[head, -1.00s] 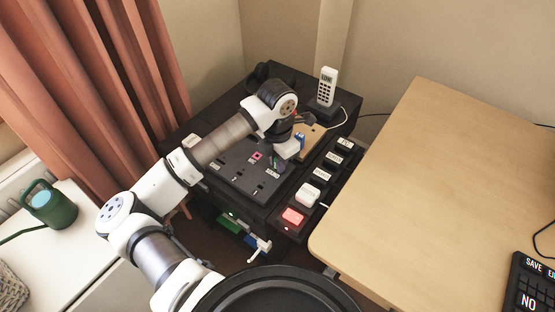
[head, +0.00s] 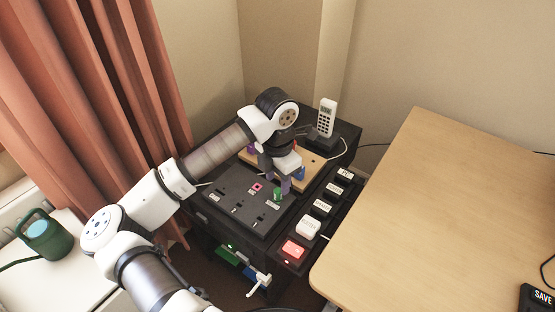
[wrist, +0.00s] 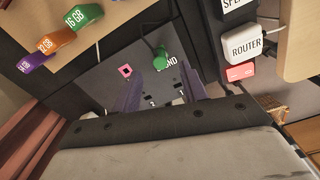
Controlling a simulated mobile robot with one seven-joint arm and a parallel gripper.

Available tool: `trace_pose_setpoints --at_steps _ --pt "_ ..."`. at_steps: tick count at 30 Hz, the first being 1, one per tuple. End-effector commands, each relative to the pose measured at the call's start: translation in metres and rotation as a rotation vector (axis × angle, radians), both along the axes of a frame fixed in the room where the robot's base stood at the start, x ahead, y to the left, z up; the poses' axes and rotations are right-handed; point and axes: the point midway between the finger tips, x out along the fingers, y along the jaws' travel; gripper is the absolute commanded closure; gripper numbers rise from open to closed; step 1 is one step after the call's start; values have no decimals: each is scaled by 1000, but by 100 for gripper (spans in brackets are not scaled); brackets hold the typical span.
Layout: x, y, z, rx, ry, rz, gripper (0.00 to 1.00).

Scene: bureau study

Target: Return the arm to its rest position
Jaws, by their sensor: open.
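My gripper (head: 278,177) is open, its purple-grey fingers pointing down over the dark panel (head: 232,207) on the black cabinet. The space between the fingers looks empty in the wrist view (wrist: 160,92). A green piece (head: 278,194) stands on the panel close to the fingers; the wrist view shows it (wrist: 160,58) beyond the fingertips, apart from them. My arm reaches in from the lower left, bent at the elbow and stretched over the cabinet.
A wooden holder (head: 313,162) carries coloured sticks, including an orange one (wrist: 60,41). A cordless phone (head: 326,118) stands behind. A row of labelled switches (head: 322,207) and a pale desk (head: 425,205) lie right.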

Motion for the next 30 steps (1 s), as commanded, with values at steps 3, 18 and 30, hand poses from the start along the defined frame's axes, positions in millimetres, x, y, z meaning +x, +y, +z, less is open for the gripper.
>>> trace_pose_setpoints --at_steps 3,18,30 --pt "1 0 29 4 -5 -2 57" --pt "0 0 83 1 1 -1 57" --pt "-45 -119 196 -749 -122 -226 57"
